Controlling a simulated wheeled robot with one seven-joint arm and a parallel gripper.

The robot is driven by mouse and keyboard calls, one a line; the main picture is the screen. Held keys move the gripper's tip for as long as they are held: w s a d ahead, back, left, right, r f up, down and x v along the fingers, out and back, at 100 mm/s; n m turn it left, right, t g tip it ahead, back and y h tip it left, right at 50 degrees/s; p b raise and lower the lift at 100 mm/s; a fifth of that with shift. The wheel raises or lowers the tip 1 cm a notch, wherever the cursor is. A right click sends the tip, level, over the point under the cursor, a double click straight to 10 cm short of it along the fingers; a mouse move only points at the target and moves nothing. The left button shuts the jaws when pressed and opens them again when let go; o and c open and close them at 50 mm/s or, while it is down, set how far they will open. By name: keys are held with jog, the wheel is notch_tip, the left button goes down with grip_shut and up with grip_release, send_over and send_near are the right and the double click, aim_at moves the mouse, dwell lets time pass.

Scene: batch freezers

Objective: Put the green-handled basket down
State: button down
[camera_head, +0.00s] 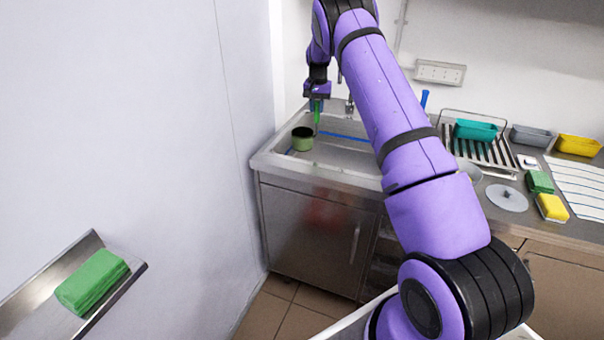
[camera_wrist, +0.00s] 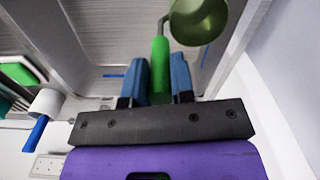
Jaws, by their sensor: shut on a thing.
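The green-handled basket has a round olive-green bowl (camera_head: 303,140) and a bright green upright handle (camera_head: 317,112). It is at the left end of the steel sink (camera_head: 345,175), near the left rim. My gripper (camera_head: 317,97) is shut on the handle from above. In the wrist view the handle (camera_wrist: 159,66) sits between the two blue fingers, and the bowl (camera_wrist: 198,20) extends beyond them. I cannot tell whether the bowl touches the sink floor.
The wall (camera_head: 150,120) is close on the left. A tap (camera_head: 349,108) stands behind the sink. A drying rack (camera_head: 487,155) holds a teal tub (camera_head: 475,130). Grey (camera_head: 531,136) and yellow (camera_head: 578,146) tubs, sponges and a round lid (camera_head: 507,198) lie on the right counter.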

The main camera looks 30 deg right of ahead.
aim_at(316, 134)
notch_tip(316, 134, down, 13)
jog(key=shift+r, duration=0.1)
dwell(0.6)
jog(key=c, duration=1)
grip_release()
jog(key=shift+o, duration=0.2)
